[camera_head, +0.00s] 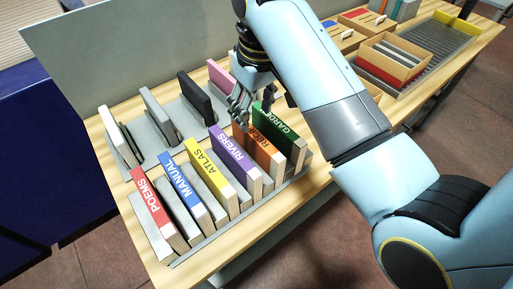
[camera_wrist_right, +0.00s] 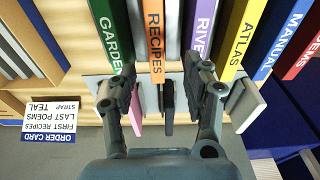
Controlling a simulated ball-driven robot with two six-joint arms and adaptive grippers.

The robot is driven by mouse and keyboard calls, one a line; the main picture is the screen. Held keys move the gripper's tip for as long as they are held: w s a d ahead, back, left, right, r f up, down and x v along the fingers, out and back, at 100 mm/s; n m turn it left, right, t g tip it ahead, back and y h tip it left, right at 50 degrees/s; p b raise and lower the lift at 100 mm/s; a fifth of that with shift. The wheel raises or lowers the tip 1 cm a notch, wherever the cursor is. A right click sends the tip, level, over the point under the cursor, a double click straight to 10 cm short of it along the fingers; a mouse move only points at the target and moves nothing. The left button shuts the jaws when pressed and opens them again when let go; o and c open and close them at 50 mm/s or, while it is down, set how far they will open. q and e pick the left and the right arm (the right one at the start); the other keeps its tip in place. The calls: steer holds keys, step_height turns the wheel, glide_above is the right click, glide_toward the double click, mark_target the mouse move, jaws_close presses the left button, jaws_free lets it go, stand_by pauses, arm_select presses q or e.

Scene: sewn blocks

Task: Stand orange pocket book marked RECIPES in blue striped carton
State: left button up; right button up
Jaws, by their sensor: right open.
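The orange book marked RECIPES (camera_head: 259,146) stands in the front row of a slotted rack, between the purple RIVERS book and the green GARDEN book. In the wrist view its orange spine (camera_wrist_right: 155,38) lies ahead, between the fingertips. My right gripper (camera_head: 240,108) is open and empty, just behind the RECIPES book; its fingers (camera_wrist_right: 160,78) also show in the wrist view. I cannot tell whether they touch anything. A wooden carton with a blue mark (camera_head: 329,23) is at the top, partly hidden by my right arm. My left gripper is not in view.
The red POEMS (camera_head: 148,197), blue MANUAL (camera_head: 180,187) and yellow ATLAS (camera_head: 208,172) books share the row. White, grey, black (camera_head: 194,98) and pink books stand behind. A wooden box (camera_head: 395,60) stands at the upper right. An order card (camera_wrist_right: 48,120) reads FIRST RECIPES, LAST POEMS.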

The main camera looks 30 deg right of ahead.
mark_target(257, 135)
step_height(257, 135, down, 3)
steer(key=shift+f, duration=0.2)
steer(key=f, duration=0.1)
steer(key=f+p, duration=0.1)
steer(key=f, duration=0.2)
steer(key=shift+s+d+f, duration=0.15)
steer(key=shift+d, duration=0.15)
steer(key=shift+f, duration=0.55)
jaws_close()
steer(key=shift+r, duration=0.1)
